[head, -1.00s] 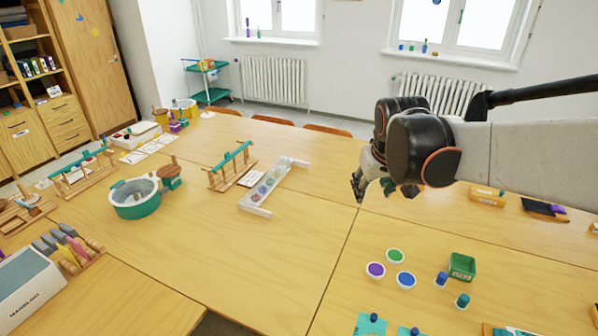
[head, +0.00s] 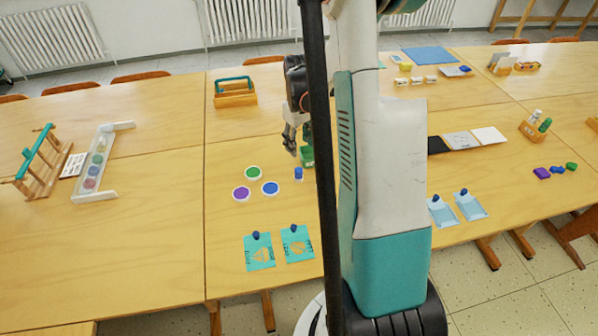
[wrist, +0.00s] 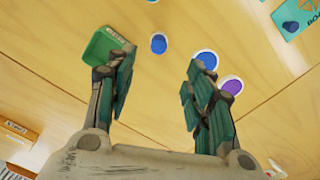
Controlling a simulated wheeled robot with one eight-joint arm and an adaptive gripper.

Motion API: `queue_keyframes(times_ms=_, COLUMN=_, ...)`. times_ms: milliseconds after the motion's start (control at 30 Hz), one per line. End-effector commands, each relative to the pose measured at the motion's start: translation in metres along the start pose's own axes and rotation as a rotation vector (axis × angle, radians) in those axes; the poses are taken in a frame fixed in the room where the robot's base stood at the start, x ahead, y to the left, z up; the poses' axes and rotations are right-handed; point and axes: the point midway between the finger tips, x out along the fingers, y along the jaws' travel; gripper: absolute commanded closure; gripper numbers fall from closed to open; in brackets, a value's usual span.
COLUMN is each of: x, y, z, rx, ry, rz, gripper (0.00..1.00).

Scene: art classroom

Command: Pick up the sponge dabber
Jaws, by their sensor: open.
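A small blue sponge dabber (head: 298,173) stands on the table beside the blue paint dish (head: 270,188). It also shows in the wrist view (wrist: 158,43), seen from above, past my fingertips and between them. My gripper (head: 294,146) is open and empty above the table, near the green tray (head: 306,157). In the wrist view, its left finger overlaps the tray (wrist: 98,46) and its right finger is by the blue dish.
Green (head: 253,173) and purple (head: 241,193) dishes sit left of the dabber. Teal cards with blue knobs (head: 260,255) lie at the front edge. A wooden caddy (head: 235,98) stands behind.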

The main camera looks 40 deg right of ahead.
Motion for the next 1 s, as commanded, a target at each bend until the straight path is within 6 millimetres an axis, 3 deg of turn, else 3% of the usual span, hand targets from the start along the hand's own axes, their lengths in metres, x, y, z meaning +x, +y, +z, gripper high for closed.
queue_keyframes(times_ms=167, x=0.021, y=0.003, z=0.002, rx=-0.001, ry=-0.007, rz=-0.006, gripper=0.52)
queue_keyframes(times_ms=500, x=0.080, y=0.002, z=0.001, rx=0.000, ry=-0.006, rz=-0.005, gripper=0.52)
queue_keyframes(times_ms=833, x=0.099, y=0.002, z=-0.001, rx=0.000, ry=-0.006, rz=-0.005, gripper=0.52)
queue_keyframes(times_ms=1000, x=0.124, y=0.001, z=-0.008, rx=0.000, ry=-0.006, rz=-0.005, gripper=0.52)
